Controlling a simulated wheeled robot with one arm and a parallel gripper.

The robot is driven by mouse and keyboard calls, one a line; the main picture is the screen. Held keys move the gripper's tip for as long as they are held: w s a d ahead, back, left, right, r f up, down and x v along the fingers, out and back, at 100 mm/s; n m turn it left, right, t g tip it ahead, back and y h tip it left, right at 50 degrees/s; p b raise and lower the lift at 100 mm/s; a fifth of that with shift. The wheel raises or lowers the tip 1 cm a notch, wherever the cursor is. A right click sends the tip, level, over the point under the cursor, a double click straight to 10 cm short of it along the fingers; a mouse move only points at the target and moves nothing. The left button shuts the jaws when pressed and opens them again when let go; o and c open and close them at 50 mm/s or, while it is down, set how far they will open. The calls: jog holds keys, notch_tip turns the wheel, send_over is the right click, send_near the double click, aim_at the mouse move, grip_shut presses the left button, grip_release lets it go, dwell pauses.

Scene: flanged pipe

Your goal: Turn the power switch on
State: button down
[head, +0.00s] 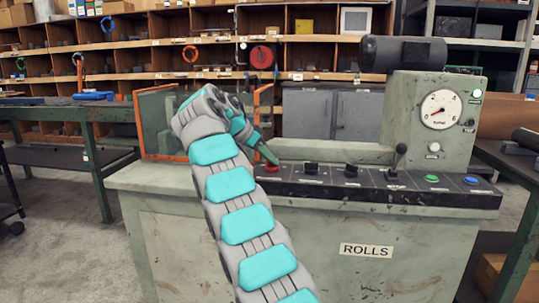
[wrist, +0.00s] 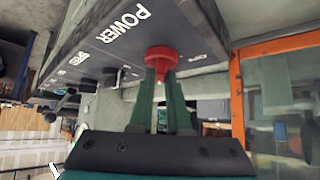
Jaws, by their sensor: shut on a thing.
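The red power switch (head: 271,168) sits at the left end of the black control panel on the grey machine. In the wrist view the red switch (wrist: 161,60) is beside the white word POWER, and the panel appears rotated. My gripper (head: 268,158) reaches down to the switch from above and behind its left side. In the wrist view its two green fingers (wrist: 161,80) are shut on the red switch's handle. The fingertips hide part of the handle, and I cannot tell the switch's exact setting.
Black knobs (head: 311,169), a lever (head: 398,158), a green button (head: 432,178) and a blue button (head: 470,180) line the panel to the right. A dial gauge (head: 439,109) stands behind. An orange-framed guard (head: 158,125) is at the left of the machine.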

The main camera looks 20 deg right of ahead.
dwell(0.6)
jog(key=c, duration=0.9)
grip_release()
jog(key=shift+r, duration=0.1)
